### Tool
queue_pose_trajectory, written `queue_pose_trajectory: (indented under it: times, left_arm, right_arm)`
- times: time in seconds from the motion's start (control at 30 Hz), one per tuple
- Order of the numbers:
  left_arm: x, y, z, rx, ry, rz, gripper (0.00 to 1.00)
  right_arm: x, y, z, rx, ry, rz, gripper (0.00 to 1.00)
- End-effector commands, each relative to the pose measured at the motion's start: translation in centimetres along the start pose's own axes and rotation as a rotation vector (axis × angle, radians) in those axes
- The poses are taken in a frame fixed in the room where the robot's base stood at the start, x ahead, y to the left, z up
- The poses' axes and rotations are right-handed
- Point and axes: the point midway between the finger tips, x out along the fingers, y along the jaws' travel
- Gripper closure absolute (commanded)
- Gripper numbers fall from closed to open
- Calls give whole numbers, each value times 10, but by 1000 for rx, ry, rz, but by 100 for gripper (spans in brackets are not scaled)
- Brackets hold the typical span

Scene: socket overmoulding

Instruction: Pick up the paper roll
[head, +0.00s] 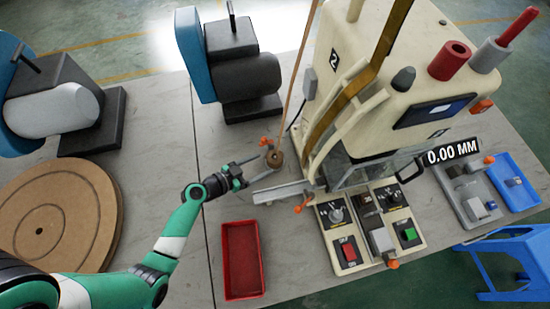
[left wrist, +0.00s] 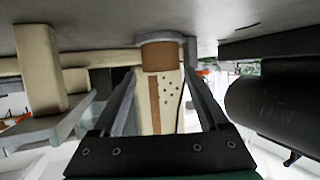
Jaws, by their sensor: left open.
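A small brown roll-like piece (head: 275,159) stands on the table beside the cream machine, with a thin tan strand running up from it. I take it as the paper roll, though its material is not clear. My left gripper (head: 256,169) is open, its two fingers pointing at this piece from the left. In the left wrist view the brown piece (left wrist: 160,55) shows between and beyond the spread fingers, with a grey rim. I cannot tell whether a finger touches it. My right gripper is out of view.
The cream machine (head: 400,125) stands close on the right, with a grey rail (head: 282,192) near my gripper. A blue-and-black unit (head: 248,78) holds a dark roll behind. A red tray (head: 243,260) lies in front. A white roll (head: 52,110) sits at far left.

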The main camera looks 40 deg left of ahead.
Motion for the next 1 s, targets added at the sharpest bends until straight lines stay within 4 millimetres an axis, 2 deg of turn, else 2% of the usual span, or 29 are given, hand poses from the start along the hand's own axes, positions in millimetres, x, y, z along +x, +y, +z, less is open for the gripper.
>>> queue_pose_trajectory:
  times: [0.17, 0.33, 0.43, 0.7, 1.0]
  left_arm:
    - [6, 0, -2, 1, 1, 1, 23]
    - [34, -1, -11, 2, 2, 3, 23]
    - [49, -1, -8, 1, 1, 2, 23]
    - [54, -2, -9, 0, 1, 0, 23]
    - [53, -2, -9, 0, 1, 0, 77]
  right_arm:
    - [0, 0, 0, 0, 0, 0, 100]
    - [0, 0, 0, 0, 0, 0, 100]
    - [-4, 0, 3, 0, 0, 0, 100]
    - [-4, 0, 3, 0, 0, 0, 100]
    - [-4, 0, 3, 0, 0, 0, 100]
